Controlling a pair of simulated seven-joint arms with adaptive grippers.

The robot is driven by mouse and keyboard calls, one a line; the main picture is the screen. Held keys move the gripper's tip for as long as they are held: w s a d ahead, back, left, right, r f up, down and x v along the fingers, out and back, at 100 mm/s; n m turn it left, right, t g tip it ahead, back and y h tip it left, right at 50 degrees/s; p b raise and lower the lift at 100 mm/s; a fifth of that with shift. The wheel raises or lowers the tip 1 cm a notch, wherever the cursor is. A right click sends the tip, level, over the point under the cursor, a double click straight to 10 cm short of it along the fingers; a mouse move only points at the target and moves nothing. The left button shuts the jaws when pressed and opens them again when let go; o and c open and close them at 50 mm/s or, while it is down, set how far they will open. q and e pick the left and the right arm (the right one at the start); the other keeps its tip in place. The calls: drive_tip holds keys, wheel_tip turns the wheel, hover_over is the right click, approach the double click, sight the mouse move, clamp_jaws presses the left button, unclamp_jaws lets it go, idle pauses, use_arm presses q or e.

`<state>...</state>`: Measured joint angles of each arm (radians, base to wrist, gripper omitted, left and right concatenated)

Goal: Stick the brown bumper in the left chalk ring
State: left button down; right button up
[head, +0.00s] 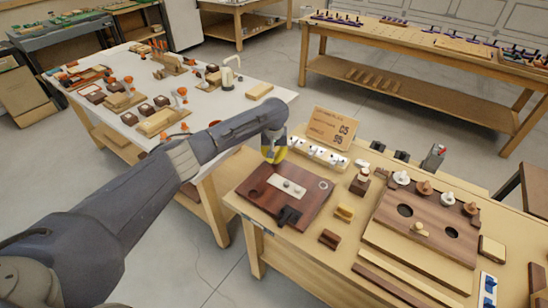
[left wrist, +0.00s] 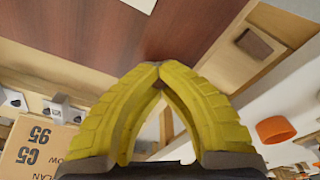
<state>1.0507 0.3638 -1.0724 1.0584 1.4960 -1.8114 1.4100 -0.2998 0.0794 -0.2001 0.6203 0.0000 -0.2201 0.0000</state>
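My left gripper (head: 275,152) hangs over the back left corner of the dark brown board (head: 312,208) in the head view. In the left wrist view its yellow fingers (left wrist: 158,72) meet at the tips. A small dark brown spot shows between the tips; I cannot tell whether it is a held brown bumper. The board bears a pale plate (head: 287,187) with two grey knobs, a light ring (head: 323,185) on the right and a faint mark on the left that may be the left chalk ring (head: 254,192). My right gripper is out of view.
A black object (head: 289,216) lies at the board's front edge. A cardboard sign (head: 331,129) stands behind it, with a white row of holders (head: 318,154). To the right are small blocks (head: 344,212) and a larger wooden board (head: 385,236) with knobs. A white table (head: 205,108) stands left.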

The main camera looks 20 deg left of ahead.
use_arm(q)
drive_tip(key=shift+s+f, duration=0.1)
drive_tip(key=shift+f, duration=0.25)
idle(1.1)
idle(0.4)
drive_tip(key=c, duration=1)
unclamp_jaws()
drive_tip(key=shift+r, duration=0.2)
drive_tip(key=shift+r, duration=3.7)
